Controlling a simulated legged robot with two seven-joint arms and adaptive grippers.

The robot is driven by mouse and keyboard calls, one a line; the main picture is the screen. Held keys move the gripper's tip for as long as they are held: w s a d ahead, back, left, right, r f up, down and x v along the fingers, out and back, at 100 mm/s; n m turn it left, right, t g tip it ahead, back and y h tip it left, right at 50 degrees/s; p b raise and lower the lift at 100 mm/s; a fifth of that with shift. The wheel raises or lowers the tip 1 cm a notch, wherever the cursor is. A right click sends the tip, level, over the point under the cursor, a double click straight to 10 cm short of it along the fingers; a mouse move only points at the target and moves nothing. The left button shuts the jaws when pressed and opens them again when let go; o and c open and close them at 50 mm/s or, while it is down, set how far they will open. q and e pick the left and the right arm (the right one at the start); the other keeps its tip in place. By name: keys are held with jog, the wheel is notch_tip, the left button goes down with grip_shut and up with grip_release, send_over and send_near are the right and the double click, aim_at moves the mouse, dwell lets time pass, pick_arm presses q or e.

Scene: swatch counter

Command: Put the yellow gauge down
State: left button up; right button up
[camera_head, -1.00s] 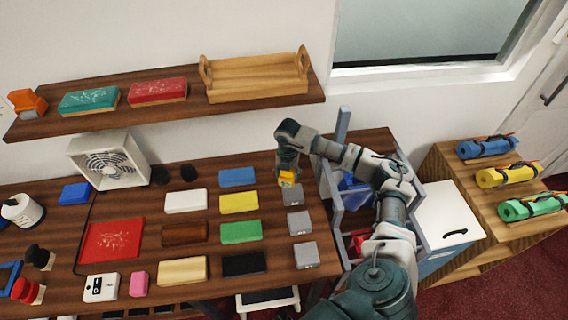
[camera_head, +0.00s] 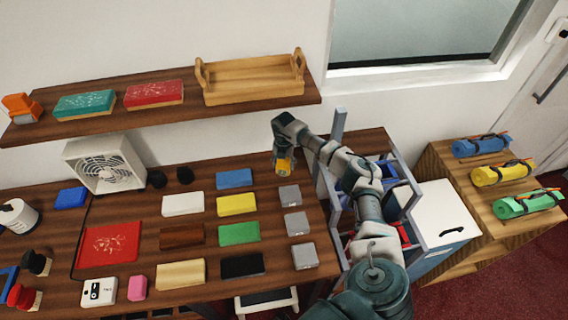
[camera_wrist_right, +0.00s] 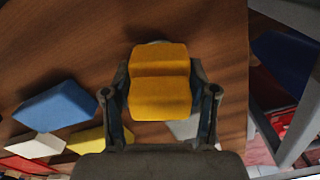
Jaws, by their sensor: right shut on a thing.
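The yellow gauge (camera_wrist_right: 160,85) is a stepped yellow-orange block held between the fingers of my right gripper (camera_wrist_right: 160,100) in the right wrist view. In the head view the gauge (camera_head: 284,166) shows just below my right gripper (camera_head: 283,160), over the back right part of the brown counter (camera_head: 265,180). It is behind the rearmost grey block (camera_head: 289,195). I cannot tell whether the gauge touches the counter. My left gripper is not in view.
Blue (camera_head: 234,179), yellow (camera_head: 237,205), green (camera_head: 239,234) and other coloured blocks stand in rows left of the grey blocks. A grey-framed rack (camera_head: 335,190) stands at the counter's right edge. A shelf (camera_head: 180,113) hangs above the back.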

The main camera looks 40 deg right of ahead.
jog(key=o, duration=1)
jog(key=shift+d+f, duration=0.1)
jog(key=shift+d, duration=0.15)
jog(key=shift+f, duration=0.1)
notch_tip(320, 180, up, 7)
jog(key=shift+f, duration=0.15)
jog(key=shift+r, duration=0.6)
